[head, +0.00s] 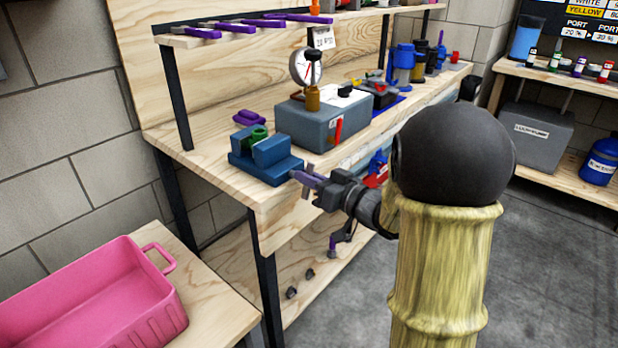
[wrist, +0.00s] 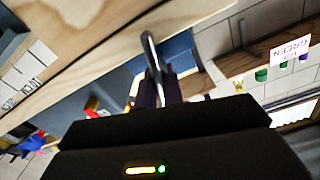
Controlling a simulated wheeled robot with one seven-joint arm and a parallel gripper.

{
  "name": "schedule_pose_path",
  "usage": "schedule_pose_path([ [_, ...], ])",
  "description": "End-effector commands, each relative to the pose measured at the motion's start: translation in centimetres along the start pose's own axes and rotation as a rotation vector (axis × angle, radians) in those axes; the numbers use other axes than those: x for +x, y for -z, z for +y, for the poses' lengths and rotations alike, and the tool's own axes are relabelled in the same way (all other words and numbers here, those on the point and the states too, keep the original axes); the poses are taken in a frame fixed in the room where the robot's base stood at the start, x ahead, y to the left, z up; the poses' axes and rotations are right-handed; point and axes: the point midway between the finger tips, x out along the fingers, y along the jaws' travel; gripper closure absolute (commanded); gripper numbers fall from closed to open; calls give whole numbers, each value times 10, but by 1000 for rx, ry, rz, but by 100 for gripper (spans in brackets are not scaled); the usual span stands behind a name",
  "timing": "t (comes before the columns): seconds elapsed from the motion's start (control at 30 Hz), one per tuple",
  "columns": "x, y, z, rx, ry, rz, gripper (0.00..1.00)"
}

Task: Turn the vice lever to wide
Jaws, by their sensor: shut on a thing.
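The blue vice (head: 270,168) sits on the workbench near its front left corner, with a green round piece (head: 257,137) between its jaws. My gripper (head: 306,179) is at the front of the vice, its purple fingers close against it. In the wrist view my gripper (wrist: 159,88) is shut on a thin grey metal bar, the vice lever (wrist: 149,50), which runs up from between the fingers. The blue vice body (wrist: 178,48) shows behind it. In the head view the lever is hard to make out at the fingers.
A grey box (head: 322,122) with a gauge (head: 306,67) stands right of the vice. A purple piece (head: 249,117) lies behind the vice. A pink crate (head: 95,295) is on a lower table at left. My arm covers part of the bench's right front. The floor at right is clear.

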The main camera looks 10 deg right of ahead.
Motion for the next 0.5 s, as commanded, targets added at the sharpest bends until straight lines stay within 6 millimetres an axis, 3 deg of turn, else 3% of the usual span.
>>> schedule_pose_path([
  [0.5,0,-1,0,-126,-2,0,100],
])
